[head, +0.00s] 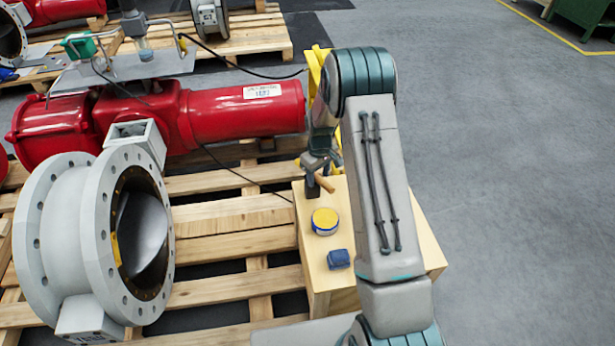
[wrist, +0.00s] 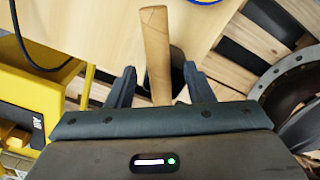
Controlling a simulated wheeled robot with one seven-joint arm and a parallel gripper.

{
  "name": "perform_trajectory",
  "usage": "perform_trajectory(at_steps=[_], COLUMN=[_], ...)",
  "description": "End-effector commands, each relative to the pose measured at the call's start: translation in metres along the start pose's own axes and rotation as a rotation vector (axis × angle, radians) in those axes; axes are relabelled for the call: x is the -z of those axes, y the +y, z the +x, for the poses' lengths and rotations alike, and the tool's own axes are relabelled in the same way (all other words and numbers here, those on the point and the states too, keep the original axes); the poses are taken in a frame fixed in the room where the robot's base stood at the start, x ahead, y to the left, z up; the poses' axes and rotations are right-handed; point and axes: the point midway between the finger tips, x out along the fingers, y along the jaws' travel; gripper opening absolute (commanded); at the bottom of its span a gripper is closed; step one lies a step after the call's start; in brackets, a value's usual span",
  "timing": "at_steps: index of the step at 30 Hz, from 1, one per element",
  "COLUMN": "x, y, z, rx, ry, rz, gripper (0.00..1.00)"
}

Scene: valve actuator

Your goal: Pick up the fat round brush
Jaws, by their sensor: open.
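The brush shows as a light wooden handle (wrist: 156,45) in the wrist view, standing up between the two dark fingers of my gripper (wrist: 160,72). The fingers are open, with a gap on each side of the handle. A dark part behind the handle may be the brush's head; my gripper hides most of it. In the head view the wooden handle (head: 325,183) sticks out beside my gripper (head: 314,178), over the far end of the wooden box top (head: 296,215).
A pallet (head: 235,215) with a grey flanged valve (head: 70,235) and red actuator (head: 240,112) stands left. A yellow structure (wrist: 22,95) is close by. Floor at right is clear.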

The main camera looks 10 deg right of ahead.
Motion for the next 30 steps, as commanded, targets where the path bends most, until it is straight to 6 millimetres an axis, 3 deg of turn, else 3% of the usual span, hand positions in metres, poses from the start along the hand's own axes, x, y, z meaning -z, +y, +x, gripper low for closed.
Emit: perform_trajectory(at_steps=[8,12,13,23,30], x=[0.0,0.0,0.0,0.001,0.001], y=[0.0,0.0,0.0,0.0,0.001], z=[0.003,0.003,0.002,0.001,-0.021], rx=[-0.001,-0.001,-0.001,-0.001,-0.002], ry=[0.002,0.001,0.001,0.002,0.004], rz=[0.0,0.001,0.0,0.0,0.0], gripper=[0.45,0.06,0.0,0.0,0.0])
